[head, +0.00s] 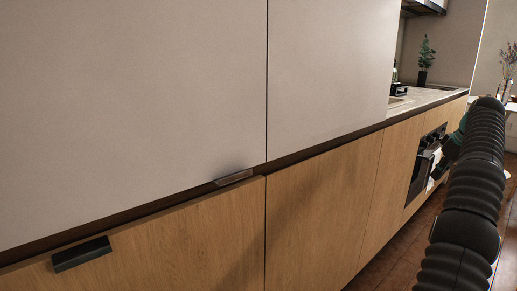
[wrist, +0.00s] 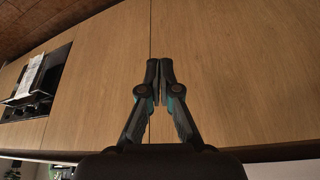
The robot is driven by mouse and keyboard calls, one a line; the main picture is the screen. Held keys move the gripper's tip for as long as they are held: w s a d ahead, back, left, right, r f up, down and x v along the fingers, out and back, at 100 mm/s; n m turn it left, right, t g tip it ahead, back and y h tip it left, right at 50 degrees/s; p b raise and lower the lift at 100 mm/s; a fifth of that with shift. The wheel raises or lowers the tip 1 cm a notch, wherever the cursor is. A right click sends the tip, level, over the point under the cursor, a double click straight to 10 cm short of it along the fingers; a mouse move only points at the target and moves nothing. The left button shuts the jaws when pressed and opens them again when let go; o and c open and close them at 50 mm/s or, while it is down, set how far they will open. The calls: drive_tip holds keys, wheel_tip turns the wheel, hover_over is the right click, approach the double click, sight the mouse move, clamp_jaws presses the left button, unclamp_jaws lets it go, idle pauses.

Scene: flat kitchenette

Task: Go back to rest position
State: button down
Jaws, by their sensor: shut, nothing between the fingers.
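My gripper (wrist: 160,70) is shut and empty in the wrist view, its two dark fingertips together in front of wooden cabinet fronts. A vertical seam between two fronts runs behind the fingertips; whether they touch the wood cannot be told. In the head view my black ribbed arm is on the right side, and the gripper end is small and partly hidden near the oven.
Wooden lower cabinets (head: 320,215) run along the left below tall grey fronts (head: 130,100). A dark oven (head: 424,165) with a cloth (wrist: 30,75) on its front is further along. A plant (head: 425,55) stands on the counter (head: 425,97). Brown floor (head: 395,250) is open at lower right.

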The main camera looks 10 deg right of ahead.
wheel_tip(320, 180, down, 9)
drive_tip(key=w+d+m, duration=0.1)
drive_tip(key=m, duration=0.4)
drive_tip(key=a+m+g, duration=0.2)
drive_tip(key=a, duration=0.8)
drive_tip(key=s+a+h, duration=0.1)
drive_tip(key=s+a, duration=0.3)
drive_tip(key=a, duration=0.8)
drive_tip(key=s+a, duration=0.4)
drive_tip(key=a, duration=0.8)
drive_tip(key=s+a+n+t, duration=0.1)
drive_tip(key=s+a+n, duration=0.2)
drive_tip(key=s+a, duration=0.5)
drive_tip(key=s+a+n+t, duration=0.2)
drive_tip(key=s+a, duration=0.7)
drive_tip(key=a, duration=0.5)
drive_tip(key=shift+a+f+n, duration=0.25)
drive_tip(key=shift+a+n, duration=0.05)
drive_tip(key=shift+n, duration=0.1)
